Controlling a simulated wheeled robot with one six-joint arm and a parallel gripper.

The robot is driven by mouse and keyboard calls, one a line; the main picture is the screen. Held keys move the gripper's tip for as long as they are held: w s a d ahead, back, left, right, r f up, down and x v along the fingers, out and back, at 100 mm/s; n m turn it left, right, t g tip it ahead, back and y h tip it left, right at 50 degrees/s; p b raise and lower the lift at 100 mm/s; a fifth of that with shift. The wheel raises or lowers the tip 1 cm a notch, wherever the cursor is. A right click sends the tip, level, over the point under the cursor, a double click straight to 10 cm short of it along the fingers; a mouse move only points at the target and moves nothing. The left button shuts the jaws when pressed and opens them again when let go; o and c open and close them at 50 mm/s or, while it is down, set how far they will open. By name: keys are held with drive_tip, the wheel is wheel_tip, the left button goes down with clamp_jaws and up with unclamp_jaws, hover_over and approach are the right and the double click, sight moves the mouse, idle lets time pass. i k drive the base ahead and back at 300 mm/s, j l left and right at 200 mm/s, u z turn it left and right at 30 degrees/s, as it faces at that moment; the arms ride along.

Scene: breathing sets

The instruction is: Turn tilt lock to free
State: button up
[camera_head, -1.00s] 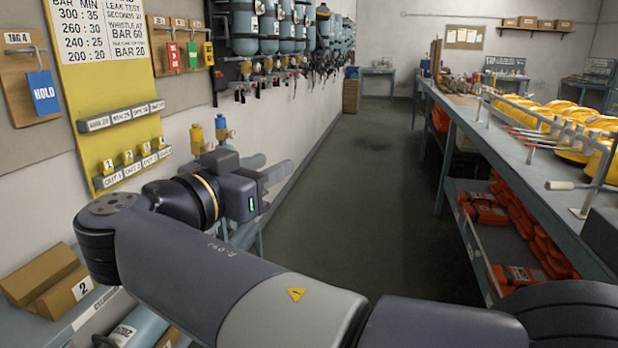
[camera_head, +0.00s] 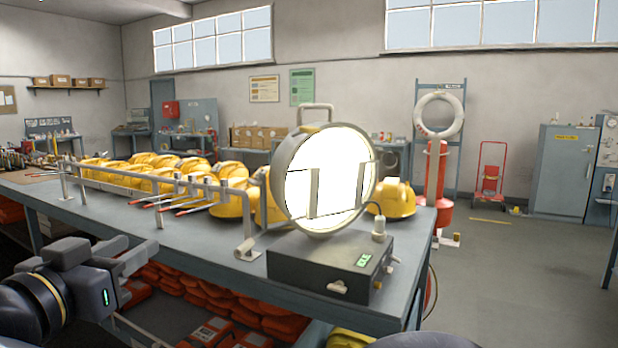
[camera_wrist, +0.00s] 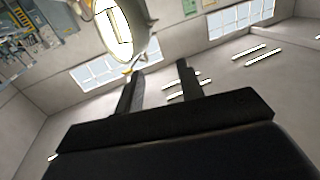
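A large round lamp (camera_head: 297,185) with a bright white face and a top handle stands on the bench. A dark box (camera_head: 320,270) sits below and in front of it. The box carries a small green display or label (camera_head: 364,260), too small to read surely. A pale lever-like knob (camera_head: 338,287) is on its front and a grey upright knob (camera_head: 379,226) on top. I cannot tell which part is the tilt lock. My gripper (camera_head: 138,262) is at the lower left, apart from the lamp. In the wrist view my gripper (camera_wrist: 160,70) is open and empty; the lamp (camera_wrist: 122,25) shows beyond its fingers.
The blue-grey bench (camera_head: 190,243) holds yellow helmet-like items (camera_head: 230,198) behind a metal rail (camera_head: 120,178). A post with a pale end (camera_head: 246,249) stands left of the box. Orange packs (camera_head: 210,305) fill the lower shelf. Floor at right is largely clear (camera_head: 510,280).

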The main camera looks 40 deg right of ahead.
sight(256, 182)
drive_tip(key=i+j+z, duration=0.15)
drive_tip(key=z, duration=0.25)
drive_tip(key=i+j+z, duration=0.55)
drive_tip(key=z, duration=0.25)
drive_tip(key=i+j+z, duration=0.15)
drive_tip(key=j+z, duration=0.25)
